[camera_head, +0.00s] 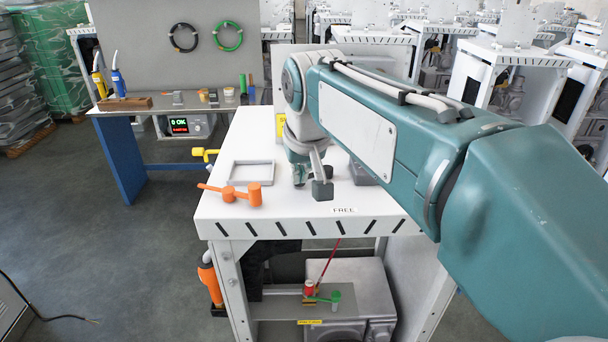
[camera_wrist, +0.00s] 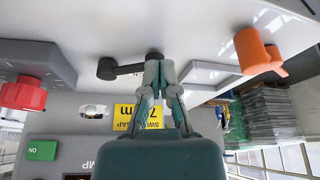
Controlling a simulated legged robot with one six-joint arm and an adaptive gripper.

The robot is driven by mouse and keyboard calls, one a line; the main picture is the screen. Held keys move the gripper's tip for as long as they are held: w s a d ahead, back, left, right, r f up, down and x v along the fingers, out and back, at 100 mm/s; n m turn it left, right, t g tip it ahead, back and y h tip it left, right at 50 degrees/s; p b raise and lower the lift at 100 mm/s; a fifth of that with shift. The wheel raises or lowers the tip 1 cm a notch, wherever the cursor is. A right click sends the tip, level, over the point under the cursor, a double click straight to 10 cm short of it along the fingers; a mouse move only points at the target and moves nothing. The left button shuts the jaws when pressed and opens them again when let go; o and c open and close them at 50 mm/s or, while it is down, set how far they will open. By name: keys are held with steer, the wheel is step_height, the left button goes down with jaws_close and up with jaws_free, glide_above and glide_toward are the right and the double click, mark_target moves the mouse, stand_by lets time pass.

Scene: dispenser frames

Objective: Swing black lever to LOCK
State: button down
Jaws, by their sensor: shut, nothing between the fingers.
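The black lever (camera_wrist: 128,70) shows in the wrist view, with a round knob at its left end and its other end behind my fingertips. In the head view its dark block-like end (camera_head: 322,190) stands above the white table top, just right of my gripper (camera_head: 300,180). The printed word FREE (camera_head: 343,210) is on the table's front edge side, near that end. My gripper (camera_wrist: 160,68) is shut and empty, pointing at the lever. I cannot tell whether the fingertips touch it. No LOCK label is readable; my arm hides part of the table.
An orange handle (camera_head: 254,194) and a shallow grey tray (camera_head: 252,172) lie left of my gripper. A grey box (camera_head: 360,174) sits to the right; the wrist view shows a red knob (camera_wrist: 22,94) on it. A yellow sign (camera_wrist: 138,116) stands behind.

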steer(key=shift+w+a, duration=0.25)
steer(key=shift+w, duration=0.05)
steer(key=shift+s+d, duration=0.1)
